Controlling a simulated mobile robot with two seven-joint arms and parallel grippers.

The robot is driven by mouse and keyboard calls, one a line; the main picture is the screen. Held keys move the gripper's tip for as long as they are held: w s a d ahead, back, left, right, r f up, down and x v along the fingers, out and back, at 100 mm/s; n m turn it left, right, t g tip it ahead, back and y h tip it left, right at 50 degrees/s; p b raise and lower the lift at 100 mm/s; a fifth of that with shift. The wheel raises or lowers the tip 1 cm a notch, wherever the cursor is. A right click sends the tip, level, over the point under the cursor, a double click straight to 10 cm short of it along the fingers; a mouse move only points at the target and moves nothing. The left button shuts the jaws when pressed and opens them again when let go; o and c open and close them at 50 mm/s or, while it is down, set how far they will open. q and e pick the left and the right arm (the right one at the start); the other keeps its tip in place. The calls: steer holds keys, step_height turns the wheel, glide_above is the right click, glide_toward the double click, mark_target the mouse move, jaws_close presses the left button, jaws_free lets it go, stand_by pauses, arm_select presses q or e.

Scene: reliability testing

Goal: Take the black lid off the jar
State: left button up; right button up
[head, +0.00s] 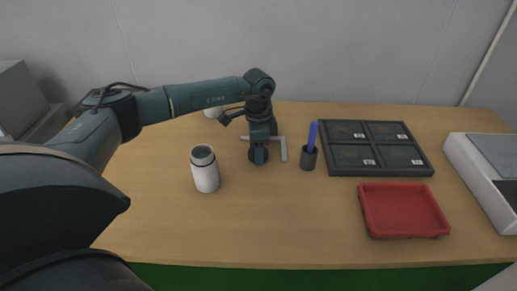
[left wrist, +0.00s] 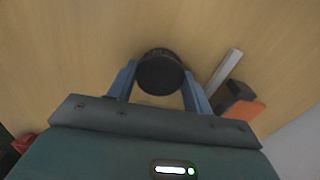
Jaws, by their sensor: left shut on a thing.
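A white jar (head: 206,175) stands upright on the table, left of my left gripper in the head view. Its top shows a pale rim around a dark middle and looks uncovered. My left gripper (head: 259,155) points down over the table to the right of the jar, apart from it. In the left wrist view, my left gripper (left wrist: 160,88) is shut on the round black lid (left wrist: 160,73), which sits between its two blue fingers. The lid is hard to tell from the fingers in the head view. My right gripper is not in view.
A grey angled bar (head: 284,149) lies beside the gripper. A dark cup (head: 308,160) holds a blue stick (head: 312,134). A black divided tray (head: 375,171), a red tray (head: 405,236) and a white box (head: 466,172) stand to the right. The front middle of the table is clear.

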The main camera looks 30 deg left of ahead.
arm_select(q)
steer(key=shift+f, duration=0.15)
steer(key=o, duration=1.1)
